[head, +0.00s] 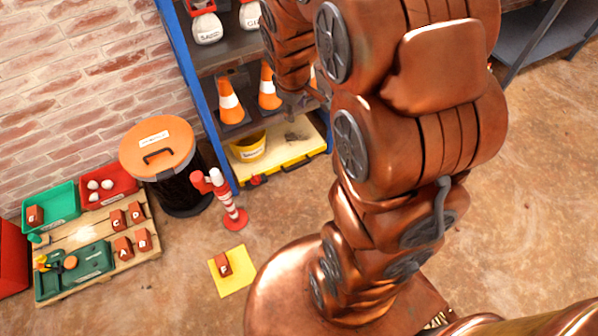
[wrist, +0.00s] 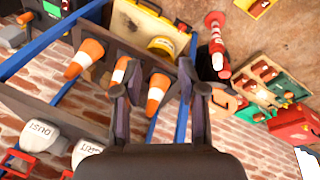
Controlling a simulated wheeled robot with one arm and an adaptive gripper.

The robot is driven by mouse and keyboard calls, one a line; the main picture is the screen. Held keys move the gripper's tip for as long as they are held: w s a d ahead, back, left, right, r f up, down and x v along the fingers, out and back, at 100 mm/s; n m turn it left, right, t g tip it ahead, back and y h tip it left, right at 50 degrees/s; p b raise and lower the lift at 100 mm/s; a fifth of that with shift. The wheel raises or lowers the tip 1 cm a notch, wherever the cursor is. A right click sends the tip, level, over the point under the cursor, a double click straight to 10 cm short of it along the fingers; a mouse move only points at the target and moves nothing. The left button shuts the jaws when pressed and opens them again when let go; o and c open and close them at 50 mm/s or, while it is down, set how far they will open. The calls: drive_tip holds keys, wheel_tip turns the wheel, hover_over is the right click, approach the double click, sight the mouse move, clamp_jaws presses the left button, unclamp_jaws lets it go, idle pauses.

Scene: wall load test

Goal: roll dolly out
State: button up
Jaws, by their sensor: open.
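A low yellow dolly (head: 313,150) sits on the floor in the bottom bay of the blue-framed shelf (head: 199,90). A yellow bucket (head: 249,148) stands on its left part. A small red part (head: 255,180) shows at its front edge. In the wrist view the dolly (wrist: 127,22) is at the top, with the bucket (wrist: 161,47) on it. My gripper (wrist: 160,92) is open and empty, its two fingers apart in front of the shelf. In the head view my arm hides the right side of the shelf and most of the gripper.
Orange cones (head: 230,103) stand on the shelf above the dolly. A red-and-white striped post (head: 228,197) stands close to its front left. A black bin with an orange lid (head: 158,147) is left of the shelf. A yellow mat (head: 238,281) with a brick lies on the floor.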

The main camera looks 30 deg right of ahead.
drive_tip(key=w+d+f+n+t+b, duration=0.1)
drive_tip(key=w+d+f+n+b, duration=0.15)
drive_tip(key=w+d+f, duration=0.4)
drive_tip(key=w+d+f+n+t+b, duration=0.1)
drive_tip(key=w+f+b, duration=0.3)
drive_tip(key=f, duration=0.5)
drive_tip(key=n+t+b, duration=0.6)
drive_tip(key=n+b, duration=0.1)
drive_tip(key=b, duration=0.6)
hover_over(299, 166)
drive_tip(key=s+d, duration=0.1)
drive_tip(key=s, duration=0.2)
wheel_tip(299, 166, down, 34)
drive_tip(key=s+a+f+n+t+b, duration=0.1)
drive_tip(key=s+f+t+b, duration=0.2)
drive_tip(key=f, duration=0.5)
drive_tip(key=s+f+n+t+b, duration=0.1)
drive_tip(key=f+t+b, duration=0.1)
drive_tip(key=f+b, duration=0.5)
drive_tip(key=shift+y, duration=0.3)
drive_tip(key=shift+a+f+b+x, duration=0.15)
drive_tip(key=shift+f+x, duration=0.1)
drive_tip(key=shift+x, duration=1)
drive_tip(key=shift+f+b+x, duration=0.1)
drive_tip(key=shift+f+x, duration=0.15)
drive_tip(key=shift+x, duration=1.05)
drive_tip(key=shift+a+f+b+x, duration=0.15)
drive_tip(key=shift+f+x, duration=0.1)
drive_tip(key=shift+x, duration=1)
drive_tip(key=shift+s, duration=0.15)
